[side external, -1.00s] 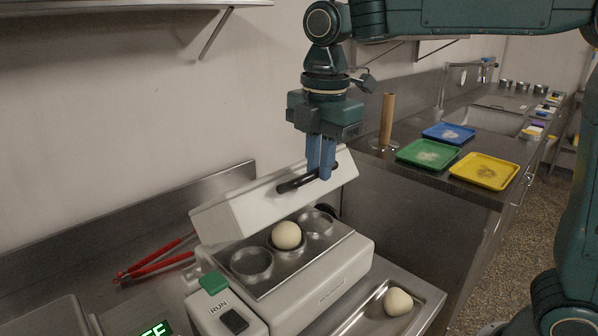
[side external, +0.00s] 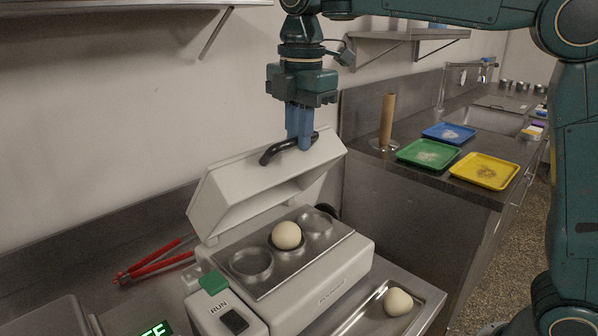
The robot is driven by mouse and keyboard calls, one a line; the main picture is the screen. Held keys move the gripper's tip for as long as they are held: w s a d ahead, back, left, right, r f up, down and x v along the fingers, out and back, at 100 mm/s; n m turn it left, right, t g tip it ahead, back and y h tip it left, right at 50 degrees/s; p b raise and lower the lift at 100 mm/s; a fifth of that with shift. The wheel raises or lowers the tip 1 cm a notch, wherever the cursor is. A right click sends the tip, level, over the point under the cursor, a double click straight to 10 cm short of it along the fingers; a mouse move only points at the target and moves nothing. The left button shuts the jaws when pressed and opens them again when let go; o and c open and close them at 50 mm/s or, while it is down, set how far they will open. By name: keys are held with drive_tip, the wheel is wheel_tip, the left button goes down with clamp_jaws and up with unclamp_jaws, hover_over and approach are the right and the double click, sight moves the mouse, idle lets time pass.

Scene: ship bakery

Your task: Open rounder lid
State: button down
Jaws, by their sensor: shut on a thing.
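The rounder (side external: 345,268) is a white machine on the steel counter, with a row of round metal cups in its top. A dough ball (side external: 287,235) sits in the middle cup, and the cups on both sides of it look empty. The rounder lid (side external: 232,197) is white and hinged at the back, tilted up well clear of the cups. My gripper (side external: 300,146) points down with its blue fingers shut on the lid's black handle (side external: 272,154).
A second dough ball (side external: 398,302) lies on the steel tray (side external: 428,297) in front of the rounder. Red-handled tongs (side external: 160,264) lie at left. Green (side external: 412,158), yellow (side external: 462,172) and blue (side external: 436,134) trays and a brown upright roll (side external: 387,120) stand on the right counter.

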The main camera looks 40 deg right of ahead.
drive_tip(key=shift+w+g, duration=0.4)
drive_tip(key=shift+w, duration=0.6)
drive_tip(key=shift+w+r+g, duration=0.3)
drive_tip(key=shift+w+r, duration=0.05)
drive_tip(key=shift+w, duration=0.25)
drive_tip(key=shift+w+a+r, duration=0.1)
drive_tip(key=shift+w+r, duration=0.2)
drive_tip(key=shift+w, duration=0.4)
drive_tip(key=shift+w+r, duration=0.25)
drive_tip(key=shift+w, duration=0.45)
drive_tip(key=shift+w+r, duration=0.1)
drive_tip(key=shift+w, duration=0.05)
drive_tip(key=c, duration=1.5)
unclamp_jaws()
drive_tip(key=shift+w, duration=0.1)
drive_tip(key=shift+c, duration=0.2)
drive_tip(key=shift+o, duration=0.7)
drive_tip(key=shift+r, duration=0.1)
drive_tip(key=shift+s, duration=0.25)
